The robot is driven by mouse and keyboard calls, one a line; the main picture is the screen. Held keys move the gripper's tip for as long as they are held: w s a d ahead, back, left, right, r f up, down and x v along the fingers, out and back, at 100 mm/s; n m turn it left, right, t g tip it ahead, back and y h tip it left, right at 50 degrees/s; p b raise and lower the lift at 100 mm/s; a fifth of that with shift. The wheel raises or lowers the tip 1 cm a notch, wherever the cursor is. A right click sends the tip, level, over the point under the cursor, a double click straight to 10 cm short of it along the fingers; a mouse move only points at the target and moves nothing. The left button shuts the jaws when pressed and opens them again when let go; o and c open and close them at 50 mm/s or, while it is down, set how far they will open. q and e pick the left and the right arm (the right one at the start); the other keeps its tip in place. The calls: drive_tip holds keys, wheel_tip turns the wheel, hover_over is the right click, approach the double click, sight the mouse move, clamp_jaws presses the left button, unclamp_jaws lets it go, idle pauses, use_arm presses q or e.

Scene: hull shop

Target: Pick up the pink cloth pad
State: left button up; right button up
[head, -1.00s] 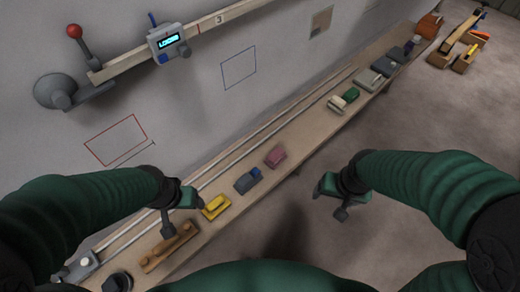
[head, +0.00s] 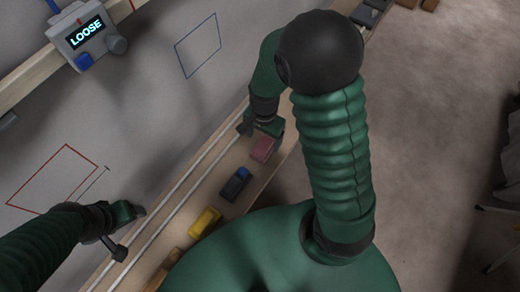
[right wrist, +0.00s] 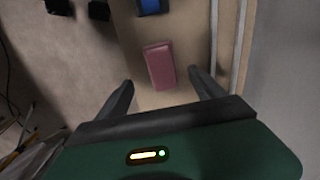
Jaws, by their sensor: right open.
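The pink cloth pad (head: 263,149) lies on the narrow wooden shelf, just below my right gripper (head: 261,132) in the head view. In the right wrist view the pad (right wrist: 159,66) lies ahead of and roughly between the two open, empty fingers (right wrist: 161,80). I see no contact between the fingers and the pad. My left gripper (head: 127,217) hangs by the wall at the lower left. Its fingers are too unclear to tell whether they are open.
A dark block with a blue part (head: 236,184) and a yellow block (head: 205,222) lie along the shelf (head: 213,190). Two pale rails run along its wall side. A box reading LOOSE (head: 87,38) sits on a wall beam. Open floor lies to the right.

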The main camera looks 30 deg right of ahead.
sight(263, 146)
drive_tip(key=shift+f, duration=0.8)
drive_tip(key=shift+d+f, duration=0.15)
drive_tip(key=shift+f, duration=0.1)
drive_tip(key=f+b, duration=0.2)
drive_tip(key=f, duration=0.3)
drive_tip(key=shift+w+b, duration=0.2)
drive_tip(key=shift+b, duration=0.15)
drive_tip(key=shift+a+r, duration=0.1)
drive_tip(key=shift+a, duration=0.1)
drive_tip(key=shift+c, duration=0.9)
drive_tip(key=c, duration=1.3)
